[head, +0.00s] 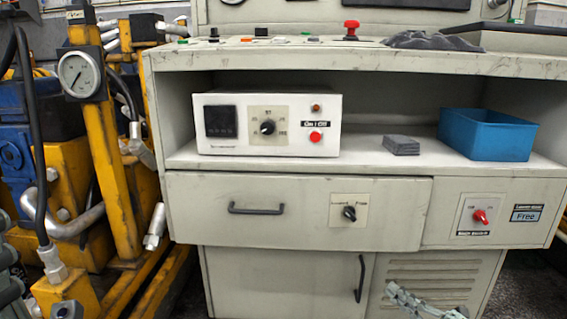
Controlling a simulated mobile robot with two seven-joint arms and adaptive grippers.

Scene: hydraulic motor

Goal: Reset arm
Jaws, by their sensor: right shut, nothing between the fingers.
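My right gripper (394,289) shows at the bottom edge, right of centre, in front of the vented lower part of a grey-white control cabinet (285,278). Its fingers are together with nothing between them, and it appears apart from the cabinet. The lower part of the gripper and its arm are cut off by the picture's edge.
The cabinet has a drawer with a dark handle (256,209) and a door handle (360,278). Its shelf holds a white control box (215,165), a grey block (401,145) and a blue bin (485,135). Yellow hydraulic machinery with a gauge (79,75) stands left.

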